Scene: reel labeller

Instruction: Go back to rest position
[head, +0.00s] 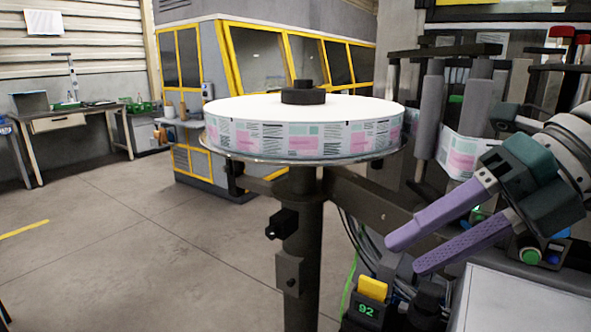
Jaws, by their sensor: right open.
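My right gripper (402,255) comes in from the right, with two purple fingers on a dark green body. Its fingers are apart and nothing is between them. It hangs to the right of and below the label reel (290,138), in front of the labeller's frame. The reel is a wide white roll with printed pink and green labels around its side. It lies flat on a round plate on a dark post, with a black hub (303,94) on top. The gripper does not appear to touch the reel. My left gripper is not in view.
The labeller (430,120) with rollers fills the right side. A box marked 92 (366,310) and a green button (530,256) sit low there. A light panel (525,300) lies at lower right. A yellow-framed machine (240,60) and a workbench (75,118) stand behind. The left floor is clear.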

